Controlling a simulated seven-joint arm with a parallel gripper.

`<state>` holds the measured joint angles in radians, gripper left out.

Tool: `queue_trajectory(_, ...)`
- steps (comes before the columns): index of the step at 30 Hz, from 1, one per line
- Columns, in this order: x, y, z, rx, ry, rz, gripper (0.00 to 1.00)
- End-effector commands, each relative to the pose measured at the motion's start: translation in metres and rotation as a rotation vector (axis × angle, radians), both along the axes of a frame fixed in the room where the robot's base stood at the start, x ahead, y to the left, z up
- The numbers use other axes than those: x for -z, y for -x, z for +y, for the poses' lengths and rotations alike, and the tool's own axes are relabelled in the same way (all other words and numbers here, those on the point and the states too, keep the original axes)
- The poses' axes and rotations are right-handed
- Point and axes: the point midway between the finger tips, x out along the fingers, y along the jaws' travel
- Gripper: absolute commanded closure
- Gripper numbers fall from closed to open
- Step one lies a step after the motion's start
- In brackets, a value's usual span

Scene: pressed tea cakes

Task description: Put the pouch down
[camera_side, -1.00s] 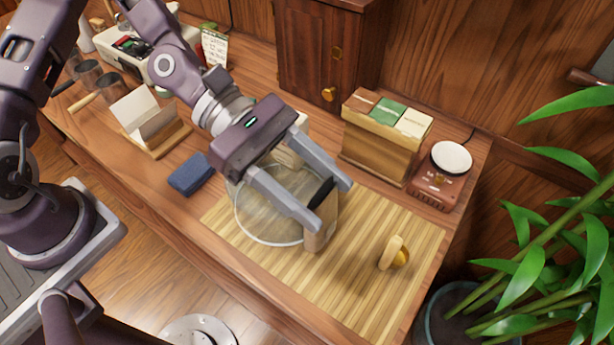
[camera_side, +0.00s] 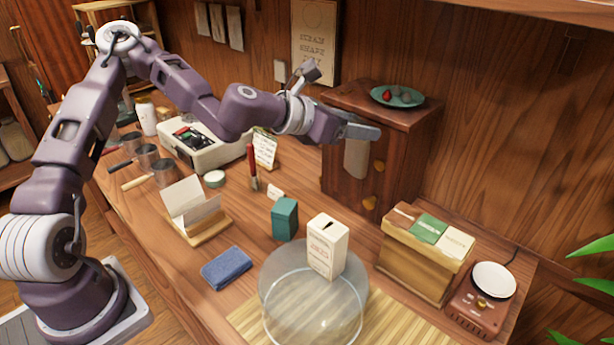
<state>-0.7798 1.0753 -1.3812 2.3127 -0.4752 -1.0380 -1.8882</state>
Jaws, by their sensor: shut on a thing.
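My gripper (camera_side: 360,133) is raised at the end of the extended arm, in front of the dark wooden cabinet (camera_side: 338,157). It is shut on a flat grey-tan pouch (camera_side: 357,160), which hangs down from the jaws in the air. The pouch overlaps the cabinet's front in the picture; I cannot tell how far it is from it. Part of the pouch's upper end is hidden by the fingers.
A white carton (camera_side: 327,247), teal box (camera_side: 285,219), blue cloth (camera_side: 227,268), wooden box of packets (camera_side: 415,272) and scale (camera_side: 480,305) stand around. A plate (camera_side: 397,97) tops the cabinet.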

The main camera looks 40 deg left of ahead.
Motion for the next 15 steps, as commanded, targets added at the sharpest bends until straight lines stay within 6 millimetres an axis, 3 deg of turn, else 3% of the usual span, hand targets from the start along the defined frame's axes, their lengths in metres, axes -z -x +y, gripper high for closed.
queue_trajectory(1,0.001,-0.001,0.023,-0.053,0.001,0.000,1.00)
queue_trajectory(6,0.000,0.006,0.084,-0.196,-0.001,-0.001,1.00)
queue_trajectory(12,0.001,0.019,0.140,-0.311,-0.001,-0.001,1.00)
queue_trajectory(15,0.001,0.023,0.159,-0.349,-0.008,-0.004,1.00)
